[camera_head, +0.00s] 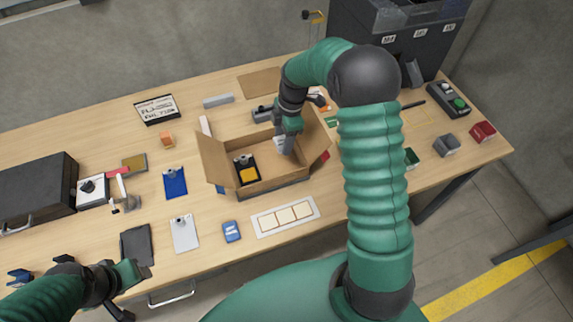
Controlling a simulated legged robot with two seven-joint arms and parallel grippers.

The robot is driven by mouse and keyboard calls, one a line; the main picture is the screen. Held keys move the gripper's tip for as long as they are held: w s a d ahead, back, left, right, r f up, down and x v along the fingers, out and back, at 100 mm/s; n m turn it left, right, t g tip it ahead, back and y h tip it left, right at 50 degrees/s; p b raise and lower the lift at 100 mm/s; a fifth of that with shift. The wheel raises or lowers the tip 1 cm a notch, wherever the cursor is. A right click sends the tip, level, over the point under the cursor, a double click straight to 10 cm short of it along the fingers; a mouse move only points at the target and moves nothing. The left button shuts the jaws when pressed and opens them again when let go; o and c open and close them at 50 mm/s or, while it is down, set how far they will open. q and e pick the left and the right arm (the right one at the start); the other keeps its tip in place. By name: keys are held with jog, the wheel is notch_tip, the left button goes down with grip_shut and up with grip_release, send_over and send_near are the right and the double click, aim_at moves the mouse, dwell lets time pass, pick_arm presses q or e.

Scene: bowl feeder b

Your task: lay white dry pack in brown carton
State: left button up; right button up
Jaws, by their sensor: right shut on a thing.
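The brown carton (213,158) stands open in the middle of the table, its flaps spread. My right gripper (287,148) reaches down into the right back part of the carton. It is shut on the white dry pack (279,142), which is small and partly hidden by the gripper. I cannot tell whether the pack touches the carton floor. A black item with a yellow patch (248,174) lies in the left part of the carton. My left gripper (142,271) is at the front left table edge, away from the carton; its jaw opening is unclear.
A blue clipboard (175,183), a white clipboard (185,234) and a blue packet (231,231) lie left and in front of the carton. A white card strip (285,216) lies in front. A dark case (35,192) is far left. A dark machine (405,35) stands back right.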

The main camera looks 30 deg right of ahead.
send_over(283, 159)
jog(key=f, duration=0.6)
jog(key=shift+w+d, duration=0.25)
jog(key=shift+d, duration=0.05)
jog(key=shift+s+f, duration=0.15)
jog(key=shift+f, duration=0.45)
jog(key=shift+s+f, duration=0.15)
jog(key=shift+f, duration=0.65)
jog(key=shift+a, duration=0.3)
jog(key=o, duration=0.9)
jog(key=shift+w+f, duration=0.1)
jog(key=o, duration=0.4)
pick_arm(q)
jog(key=shift+w+d+r, duration=0.1)
jog(key=shift+w+d, duration=0.35)
pick_arm(e)
jog(key=shift+d, duration=0.2)
